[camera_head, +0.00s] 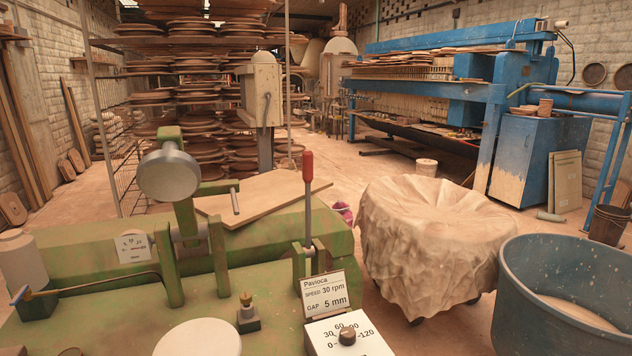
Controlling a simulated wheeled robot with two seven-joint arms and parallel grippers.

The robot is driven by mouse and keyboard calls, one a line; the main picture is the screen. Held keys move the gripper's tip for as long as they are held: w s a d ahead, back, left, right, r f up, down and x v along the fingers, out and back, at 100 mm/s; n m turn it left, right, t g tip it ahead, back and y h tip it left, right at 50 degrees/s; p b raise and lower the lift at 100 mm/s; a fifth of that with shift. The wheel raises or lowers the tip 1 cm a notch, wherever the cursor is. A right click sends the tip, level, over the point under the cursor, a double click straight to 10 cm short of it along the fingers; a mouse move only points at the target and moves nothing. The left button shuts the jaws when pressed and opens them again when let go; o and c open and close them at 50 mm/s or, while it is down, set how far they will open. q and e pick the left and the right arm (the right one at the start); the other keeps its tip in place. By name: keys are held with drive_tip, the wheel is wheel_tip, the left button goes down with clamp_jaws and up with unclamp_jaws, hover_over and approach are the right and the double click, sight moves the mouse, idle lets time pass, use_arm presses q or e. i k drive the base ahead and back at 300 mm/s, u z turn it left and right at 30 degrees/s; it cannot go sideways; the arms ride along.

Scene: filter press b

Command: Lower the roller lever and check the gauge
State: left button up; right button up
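A green machine (75,275) fills the foreground. A lever with a red grip (307,166) stands upright on a dark rod in a green bracket at its right. A green upright arm carries a grey round roller (168,176) at the left. I cannot tell which of these is the roller lever. A small white gauge plate (132,246) is on the machine's left; its marks are too small to read surely. A white dial box (375,343) with a dark knob is marked 0 to 120. Neither of my grippers is in view.
A card (326,295) reads Pavioca, speed 30 rpm, gap 5 mm. A wooden board (262,198) lies on the machine. A cloth-draped tub (430,235) and a blue-grey vat (530,300) stand at right. A blue filter press (450,75) and racks (200,95) stand behind open floor.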

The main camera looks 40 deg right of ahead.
sight(307, 155)
drive_tip(key=k, duration=0.4)
drive_tip(key=u, duration=3.25)
drive_tip(key=k, duration=2.5)
drive_tip(key=z, duration=1.6)
drive_tip(key=i, duration=0.5)
drive_tip(key=z, duration=0.05)
